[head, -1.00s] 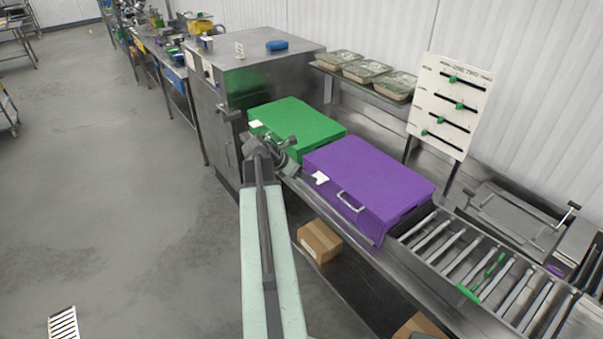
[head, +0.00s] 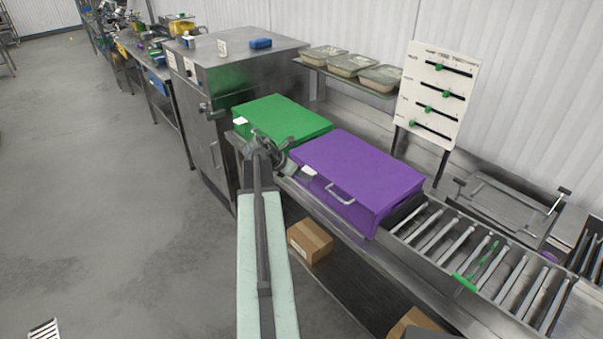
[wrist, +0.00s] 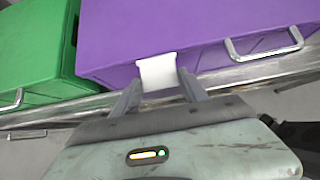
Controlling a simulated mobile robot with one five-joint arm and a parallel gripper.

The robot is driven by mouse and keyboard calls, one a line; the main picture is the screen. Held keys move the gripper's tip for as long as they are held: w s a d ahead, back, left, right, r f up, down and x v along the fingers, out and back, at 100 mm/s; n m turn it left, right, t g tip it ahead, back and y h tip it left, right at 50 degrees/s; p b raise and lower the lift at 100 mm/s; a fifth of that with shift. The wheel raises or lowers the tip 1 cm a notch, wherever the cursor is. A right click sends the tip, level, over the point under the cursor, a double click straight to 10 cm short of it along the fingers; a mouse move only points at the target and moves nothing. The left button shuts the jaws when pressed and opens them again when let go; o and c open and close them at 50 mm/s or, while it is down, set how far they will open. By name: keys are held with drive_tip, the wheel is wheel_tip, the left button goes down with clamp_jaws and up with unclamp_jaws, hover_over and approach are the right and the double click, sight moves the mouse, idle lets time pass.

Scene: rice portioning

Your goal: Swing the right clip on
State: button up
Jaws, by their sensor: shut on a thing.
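A purple lidded box (head: 362,172) sits on the steel counter, with a metal handle (head: 340,194) on its front. A white tab (wrist: 157,73) lies at the top front edge of the box, near its left end; it also shows in the head view (head: 309,171). I cannot tell for certain whether this tab is the clip. In the wrist view my gripper (wrist: 160,86) has one finger on each side of the tab and is shut on it. My gripper also shows in the head view (head: 283,160).
A green box (head: 283,119) stands close on the left, in front of a steel cabinet (head: 211,150). A roller conveyor (head: 468,262) runs to the right. A slider board (head: 437,95) and a shelf of trays (head: 350,65) stand behind. Open floor lies left.

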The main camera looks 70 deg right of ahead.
drive_tip(key=shift+s+d+f+b, duration=0.1)
drive_tip(key=shift+f+b, duration=0.25)
drive_tip(key=shift+f, duration=0.1)
drive_tip(key=shift+s+d+f+b, duration=0.1)
drive_tip(key=shift+f+b, duration=0.2)
drive_tip(key=shift+f, duration=0.15)
drive_tip(key=shift+s+d+f+b, duration=0.3)
drive_tip(key=shift+s+d, duration=0.1)
drive_tip(key=shift+d, duration=0.2)
drive_tip(key=shift+s+d+f+b, duration=0.3)
drive_tip(key=shift+s+d, duration=0.1)
drive_tip(key=shift+d, duration=0.2)
drive_tip(key=shift+s+d, duration=0.1)
